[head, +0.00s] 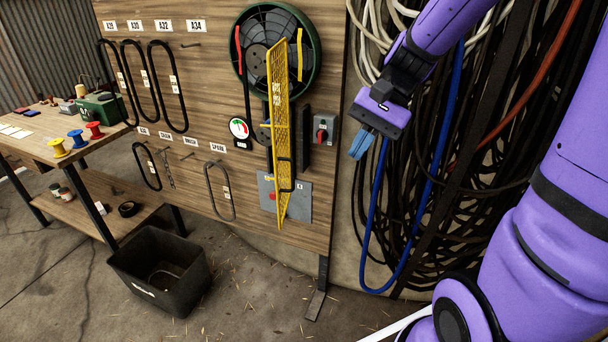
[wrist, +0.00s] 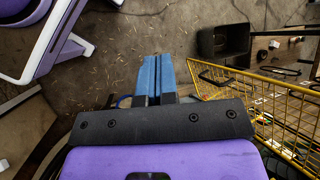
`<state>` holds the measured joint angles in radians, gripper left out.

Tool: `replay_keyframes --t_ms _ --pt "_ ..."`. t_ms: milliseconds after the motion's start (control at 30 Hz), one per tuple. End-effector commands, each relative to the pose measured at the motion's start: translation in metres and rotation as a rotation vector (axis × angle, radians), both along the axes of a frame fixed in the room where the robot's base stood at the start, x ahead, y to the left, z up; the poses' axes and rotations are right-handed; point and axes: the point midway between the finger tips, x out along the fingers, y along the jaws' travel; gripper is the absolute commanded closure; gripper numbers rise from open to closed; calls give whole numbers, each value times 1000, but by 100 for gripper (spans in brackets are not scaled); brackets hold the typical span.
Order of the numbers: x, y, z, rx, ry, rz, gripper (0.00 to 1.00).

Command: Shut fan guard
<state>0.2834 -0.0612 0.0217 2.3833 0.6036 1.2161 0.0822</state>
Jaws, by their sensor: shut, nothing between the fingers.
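The yellow mesh fan guard (head: 280,135) stands swung out from the wooden board, nearly edge-on in the head view. Behind it are the round black fan (head: 275,40) with its green rim and a grey plate low on the board (head: 299,200). In the wrist view the guard (wrist: 262,105) fills the right side, with a black handle (wrist: 213,79) at its near edge. My gripper (head: 361,146) is to the right of the guard, apart from it, in front of the hanging hoses. In the wrist view its blue fingers (wrist: 155,76) are together and empty, pointing toward the floor.
A grey box with a red switch (head: 325,130) is on the board right of the guard. Hoses and cables (head: 470,130) hang at the right. A black bin (head: 160,268) stands on the floor, and a workbench (head: 65,150) is at the left.

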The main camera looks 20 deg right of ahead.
Motion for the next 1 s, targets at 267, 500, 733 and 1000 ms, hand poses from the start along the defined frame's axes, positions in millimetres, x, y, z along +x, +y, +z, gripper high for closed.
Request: replay_keyframes --t_ms 267,500,733,1000 --pt "44 -14 -39 256 217 -217 100" --pt "80 -36 -76 484 373 -411 100" --pt "111 -65 -119 707 497 -604 100" --pt "131 -96 -160 901 581 -774 100"
